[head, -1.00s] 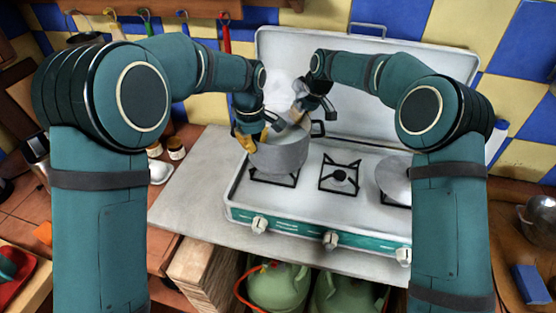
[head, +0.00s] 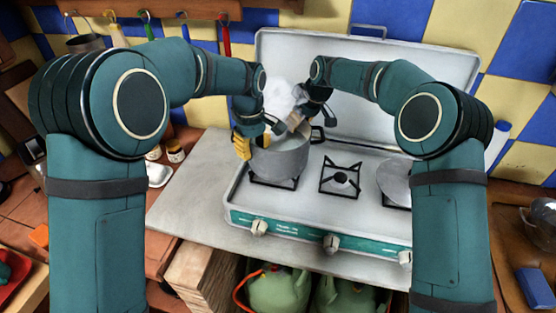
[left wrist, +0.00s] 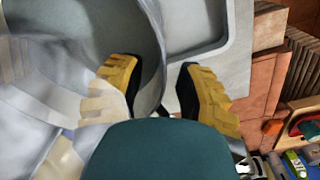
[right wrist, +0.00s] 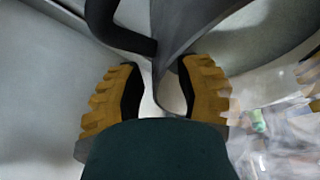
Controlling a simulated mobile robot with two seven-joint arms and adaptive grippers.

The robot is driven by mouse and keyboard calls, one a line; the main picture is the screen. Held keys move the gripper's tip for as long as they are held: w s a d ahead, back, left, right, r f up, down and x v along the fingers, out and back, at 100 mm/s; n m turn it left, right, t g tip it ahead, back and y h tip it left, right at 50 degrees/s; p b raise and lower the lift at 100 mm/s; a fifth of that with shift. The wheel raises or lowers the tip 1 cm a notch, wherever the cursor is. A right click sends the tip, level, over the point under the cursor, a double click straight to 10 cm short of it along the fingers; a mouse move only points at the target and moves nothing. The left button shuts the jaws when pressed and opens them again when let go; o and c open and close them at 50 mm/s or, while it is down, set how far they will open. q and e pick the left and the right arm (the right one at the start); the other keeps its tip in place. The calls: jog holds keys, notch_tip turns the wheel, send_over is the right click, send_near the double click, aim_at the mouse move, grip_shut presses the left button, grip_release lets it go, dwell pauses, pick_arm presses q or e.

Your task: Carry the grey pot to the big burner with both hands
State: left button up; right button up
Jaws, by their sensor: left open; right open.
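The grey pot (head: 280,160) stands on the left burner of the white stove, with pale steam above it. It has a dark handle (head: 317,133) on its right side. My left gripper (head: 248,147) is open at the pot's left rim. In the left wrist view the pot wall (left wrist: 158,50) runs between its yellow fingers, one inside the pot and one outside. My right gripper (head: 297,122) is open at the far right rim. In the right wrist view the pot's rim (right wrist: 166,75) passes between its fingers, near the dark handle (right wrist: 120,35).
The middle burner (head: 340,180) is bare. A grey round pan or lid (head: 394,180) covers the right burner. The raised stove lid (head: 385,95) stands behind. A grey counter (head: 190,190) is clear at left. Green gas bottles (head: 280,290) stand below.

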jog(key=shift+s+d+r, duration=0.1)
jog(key=shift+d+r, duration=0.05)
jog(key=shift+r, duration=0.35)
pick_arm(q)
notch_tip(320, 180, up, 11)
jog(key=shift+s+a, duration=0.15)
pick_arm(e)
jog(key=v, duration=1.1)
pick_arm(q)
jog(key=shift+s, duration=0.1)
